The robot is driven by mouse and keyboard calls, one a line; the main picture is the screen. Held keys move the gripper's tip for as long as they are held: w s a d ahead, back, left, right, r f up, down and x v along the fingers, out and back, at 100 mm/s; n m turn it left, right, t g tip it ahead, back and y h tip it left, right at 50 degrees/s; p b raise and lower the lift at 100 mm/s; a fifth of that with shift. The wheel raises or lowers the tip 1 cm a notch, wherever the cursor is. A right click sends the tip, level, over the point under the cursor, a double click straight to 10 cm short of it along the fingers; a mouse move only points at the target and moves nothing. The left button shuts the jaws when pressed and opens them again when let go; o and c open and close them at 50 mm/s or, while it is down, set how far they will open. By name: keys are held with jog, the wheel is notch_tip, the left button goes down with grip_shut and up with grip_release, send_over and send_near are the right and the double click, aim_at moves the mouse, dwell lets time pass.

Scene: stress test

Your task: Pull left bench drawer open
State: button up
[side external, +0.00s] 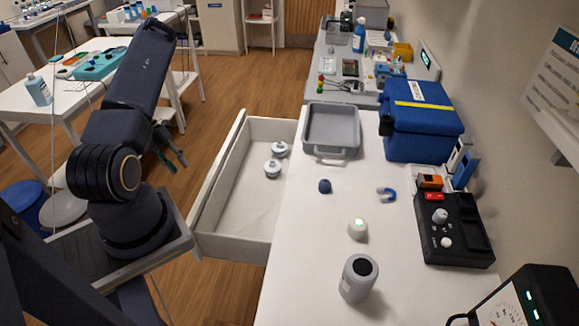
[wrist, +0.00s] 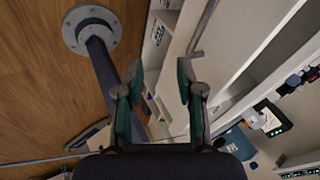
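A white bench drawer (side external: 262,130) stands pulled well out from the white bench, with its inside exposed in the side view. I cannot tell from the frames whether it is the left one. Two white round-topped items (side external: 272,168) lie in it. My gripper (side external: 172,148) is off the drawer's outer front side, apart from it. In the wrist view my gripper (wrist: 160,85) has its two green-padded fingers spread with nothing between them. A grey bar handle (wrist: 205,25) on a white front runs close to the right finger; contact cannot be told.
The bench top holds a grey tray (side external: 331,128), a blue case (side external: 420,118), a grey cylinder (side external: 357,285), a black box (side external: 455,235) and small items. Wooden floor (side external: 225,75) is clear beyond the drawer.

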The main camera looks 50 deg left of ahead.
jog(key=w+d+r+m+g+y, duration=0.2)
jog(key=w+r+y, duration=0.35)
jog(key=r, duration=0.75)
jog(key=shift+h, duration=0.75)
jog(key=w+f, duration=0.1)
jog(key=f, duration=0.4)
jog(key=w+d+f, duration=0.1)
jog(key=f, duration=0.4)
jog(key=w+f, duration=0.1)
jog(key=f, duration=0.5)
jog(key=shift+w+d+f, duration=0.1)
jog(key=shift+d, duration=0.2)
jog(key=shift+c, duration=0.2)
grip_shut()
jog(key=shift+s+a, duration=1.65)
